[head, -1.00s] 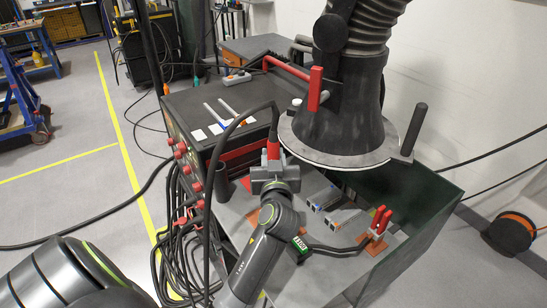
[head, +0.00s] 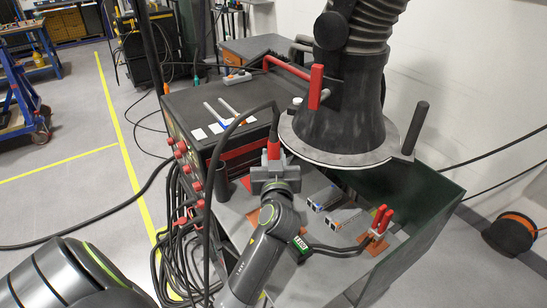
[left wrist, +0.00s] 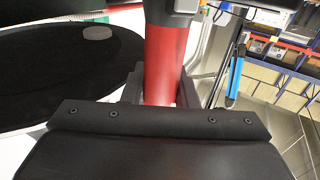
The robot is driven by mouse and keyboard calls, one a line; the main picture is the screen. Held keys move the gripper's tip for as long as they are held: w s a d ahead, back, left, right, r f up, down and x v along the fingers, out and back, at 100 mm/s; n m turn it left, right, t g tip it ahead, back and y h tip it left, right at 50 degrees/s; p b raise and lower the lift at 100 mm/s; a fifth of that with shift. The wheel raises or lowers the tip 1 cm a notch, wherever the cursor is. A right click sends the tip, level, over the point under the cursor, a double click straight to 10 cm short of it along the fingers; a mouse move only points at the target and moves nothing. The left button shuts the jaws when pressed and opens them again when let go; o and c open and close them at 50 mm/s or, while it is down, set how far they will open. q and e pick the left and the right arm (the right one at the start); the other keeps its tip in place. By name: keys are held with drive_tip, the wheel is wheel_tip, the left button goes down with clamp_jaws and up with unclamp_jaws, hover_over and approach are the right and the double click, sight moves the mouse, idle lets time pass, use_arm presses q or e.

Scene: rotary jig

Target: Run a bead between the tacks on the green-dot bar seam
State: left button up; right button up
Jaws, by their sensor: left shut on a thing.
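My left gripper (head: 272,166) is shut on a torch with a red body (head: 273,148), held upright above the grey table. A black cable arches from the torch's top. In the left wrist view the red body (left wrist: 165,62) stands between the fingers. Two small grey bar pieces with blue and orange marks, one (head: 322,198) behind the other (head: 345,218), lie on the table to the right of the gripper. I cannot make out a green dot, a seam or tacks. The torch's lower end is hidden behind my gripper. My right gripper is not in view.
A wide dark fume hood (head: 340,130) with a pale rim hangs over the table's back. A red-handled clamp (head: 378,221) stands at the right. A dark cabinet (head: 215,110) with red plugs and bundled cables stands left. A dark green panel (head: 430,200) edges the right side.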

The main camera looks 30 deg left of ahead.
use_arm(q)
drive_tip(key=shift+f+b, duration=0.4)
drive_tip(key=shift+b, duration=0.1)
idle(1.2)
drive_tip(key=shift+r, duration=0.1)
idle(0.6)
drive_tip(key=shift+s+d, duration=0.2)
drive_tip(key=shift+d, duration=0.35)
idle(0.5)
drive_tip(key=shift+s+d+b, duration=0.25)
drive_tip(key=shift+d+b, duration=0.1)
drive_tip(key=shift+d, duration=0.2)
drive_tip(key=shift+s+d+b, duration=0.2)
drive_tip(key=shift+d+b, duration=0.1)
drive_tip(key=shift+d, duration=0.2)
idle(0.7)
drive_tip(key=shift+r, duration=0.2)
drive_tip(key=shift+r+p, duration=0.5)
drive_tip(key=shift+r, duration=0.05)
idle(2.0)
